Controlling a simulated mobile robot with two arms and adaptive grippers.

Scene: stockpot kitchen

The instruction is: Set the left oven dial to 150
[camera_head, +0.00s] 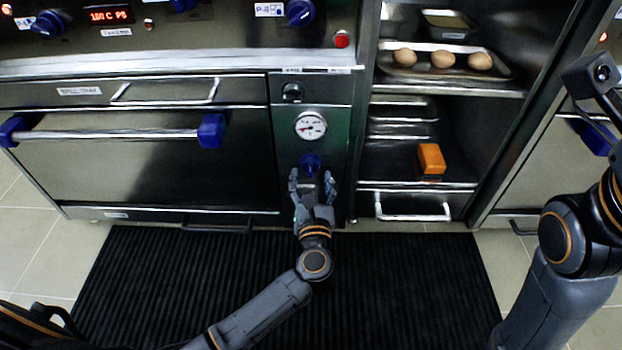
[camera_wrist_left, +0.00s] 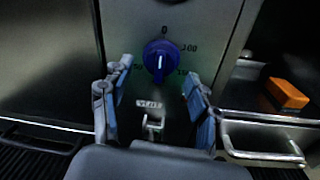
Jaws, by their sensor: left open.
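The blue oven dial (camera_head: 311,161) sits low on the narrow steel panel, below a round white gauge (camera_head: 310,125). In the left wrist view the dial (camera_wrist_left: 161,61) shows a white pointer line that stands about upright, towards the 0 mark above it. The mark 100 is to its upper right; the lower marks are partly hidden or too dark to read surely. My left gripper (camera_head: 312,178) is open just in front of and below the dial. Its two fingers (camera_wrist_left: 157,95) stand apart either side below the dial, with nothing between them.
The oven door (camera_head: 140,160) with a blue-ended handle is left of the panel. On the right, an open cabinet holds a tray (camera_head: 400,70) with eggs and an orange block (camera_head: 431,159). A drawer handle (camera_head: 412,215) juts out below. A black ribbed mat (camera_head: 400,285) covers the floor.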

